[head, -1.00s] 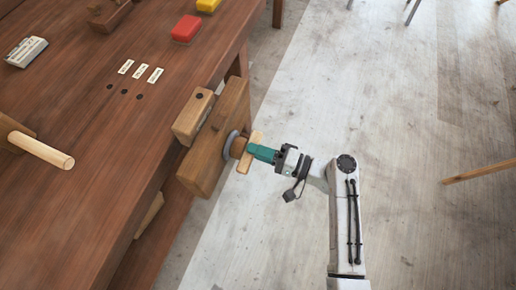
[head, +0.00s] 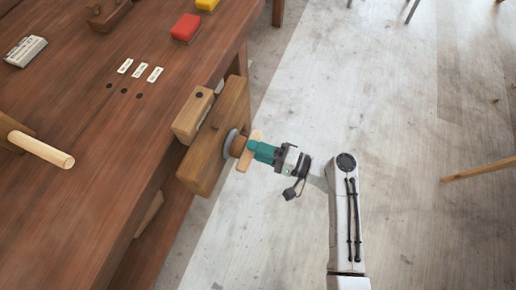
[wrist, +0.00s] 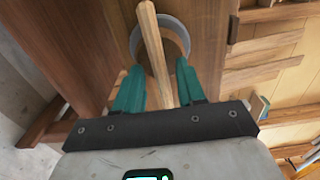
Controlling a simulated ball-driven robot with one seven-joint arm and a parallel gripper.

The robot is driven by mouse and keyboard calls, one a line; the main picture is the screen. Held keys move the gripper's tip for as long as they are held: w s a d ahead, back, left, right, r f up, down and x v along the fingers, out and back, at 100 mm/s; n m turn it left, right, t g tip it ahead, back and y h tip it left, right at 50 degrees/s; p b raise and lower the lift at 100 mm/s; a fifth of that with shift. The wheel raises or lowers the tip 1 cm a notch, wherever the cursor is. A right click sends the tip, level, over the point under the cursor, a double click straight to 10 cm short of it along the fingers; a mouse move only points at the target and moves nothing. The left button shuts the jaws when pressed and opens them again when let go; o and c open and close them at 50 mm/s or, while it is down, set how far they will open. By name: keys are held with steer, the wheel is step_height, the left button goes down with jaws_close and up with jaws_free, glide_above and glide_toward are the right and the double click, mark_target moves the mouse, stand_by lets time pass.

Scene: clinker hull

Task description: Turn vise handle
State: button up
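The vise (head: 214,150) is a wooden block jaw on the bench's right edge. Its handle (head: 243,163) is a pale wooden bar through a round hub, slightly tilted from upright in the head view. In the wrist view the handle (wrist: 153,50) runs from top centre down between my gripper's two green fingers. My gripper (head: 255,150) is at the handle, coming from the right. In the wrist view my gripper (wrist: 160,75) is open, one finger on each side of the bar, with a gap visible on the right. Whether the left finger touches is unclear.
The wooden bench (head: 80,200) fills the left side. On it are a red box (head: 186,27), a yellow box (head: 207,4), three labels by small holes, a grey device (head: 26,50) and a wooden rod (head: 42,149). The floor to the right is mostly clear.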

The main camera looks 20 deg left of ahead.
steer(key=d+b, duration=0.1)
steer(key=d, duration=0.9)
steer(key=shift+s+d, duration=0.2)
steer(key=shift+d, duration=0.2)
steer(key=s+d+f+n+h, duration=0.1)
steer(key=s+d+f+h, duration=0.8)
steer(key=s+d, duration=0.1)
steer(key=s+d+r+h, duration=0.3)
steer(key=s+d+h, duration=0.1)
steer(key=d, duration=0.4)
steer(key=s+d+r+m+h, duration=0.1)
steer(key=s+d+r+h, duration=0.2)
steer(key=s+d+h, duration=0.2)
steer(key=s+d, duration=0.1)
steer(key=d, duration=0.2)
steer(key=shift+s+d, duration=0.35)
steer(key=shift+d, duration=0.05)
